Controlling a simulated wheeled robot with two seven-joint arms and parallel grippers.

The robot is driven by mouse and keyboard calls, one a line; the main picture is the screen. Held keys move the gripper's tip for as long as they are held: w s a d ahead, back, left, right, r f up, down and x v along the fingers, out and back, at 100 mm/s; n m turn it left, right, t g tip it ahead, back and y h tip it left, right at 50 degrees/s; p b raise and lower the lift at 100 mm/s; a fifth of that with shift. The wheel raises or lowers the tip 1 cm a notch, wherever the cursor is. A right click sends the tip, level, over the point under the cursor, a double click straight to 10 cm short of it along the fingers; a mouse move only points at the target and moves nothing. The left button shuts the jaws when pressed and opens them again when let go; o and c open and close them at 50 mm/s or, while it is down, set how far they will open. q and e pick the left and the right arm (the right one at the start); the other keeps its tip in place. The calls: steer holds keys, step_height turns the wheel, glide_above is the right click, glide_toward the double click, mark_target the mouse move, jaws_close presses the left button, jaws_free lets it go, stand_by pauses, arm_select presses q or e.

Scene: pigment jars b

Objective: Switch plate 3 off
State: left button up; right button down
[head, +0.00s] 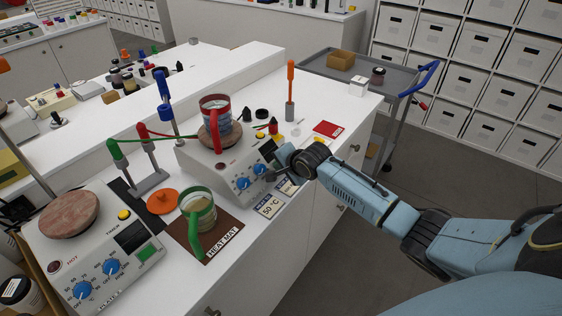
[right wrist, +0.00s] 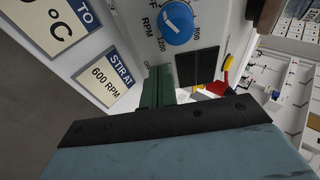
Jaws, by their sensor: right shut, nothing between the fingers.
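A white hotplate (head: 208,166) stands mid-counter with two blue knobs, a dark display and a red-and-blue banded mug (head: 214,112) on its round top. Its plate number is not readable. My right gripper (head: 284,158) is shut and empty at the right end of its front panel, hiding the corner there. In the right wrist view, the shut fingers (right wrist: 172,85) are close to the panel, below a blue RPM knob (right wrist: 177,24) and beside a dark split panel. Contact and the switch's state cannot be told. My left gripper is out of view.
Another hotplate (head: 40,238) stands at the near left with a lit-looking green switch. A green-handled mug (head: 199,212) sits on the brown heat mat (head: 180,233). Cards (head: 270,205), a red pad (head: 328,129) and an orange-handled tool (head: 290,90) lie or stand nearby. A grey cart (head: 350,68) is behind.

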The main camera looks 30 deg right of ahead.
steer(key=shift+s+d+r+p, duration=0.2)
steer(key=shift+s+r+p, duration=0.4)
steer(key=shift+p, duration=0.45)
steer(key=shift+s+d+r+p, duration=0.2)
steer(key=shift+s+r+p, duration=0.25)
steer(key=shift+r+p, duration=0.4)
steer(key=p+v, duration=0.1)
steer(key=v, duration=1.2)
steer(key=shift+s+p, duration=0.35)
steer(key=shift+d, duration=0.15)
steer(key=s+f+n+g+h+b, duration=0.15)
steer(key=s+f+n+b, duration=0.4)
steer(key=f, duration=1.35)
steer(key=s+f+n+g+b, duration=0.25)
steer(key=s+f, duration=0.55)
steer(key=f, duration=1.1)
steer(key=s+a+f+n+g+b, duration=0.1)
steer(key=s+a+f+n+b, duration=0.1)
steer(key=s+f, duration=0.5)
steer(key=s+a+f+n+g+b, duration=0.2)
steer(key=s+a+f+n, duration=0.2)
steer(key=s+f, duration=0.3)
steer(key=s+a+f+n+g+y+b, duration=0.1)
steer(key=s+a+f+n+b, duration=0.2)
steer(key=s+f, duration=0.5)
steer(key=s+a, duration=0.1)
steer(key=s, duration=0.6)
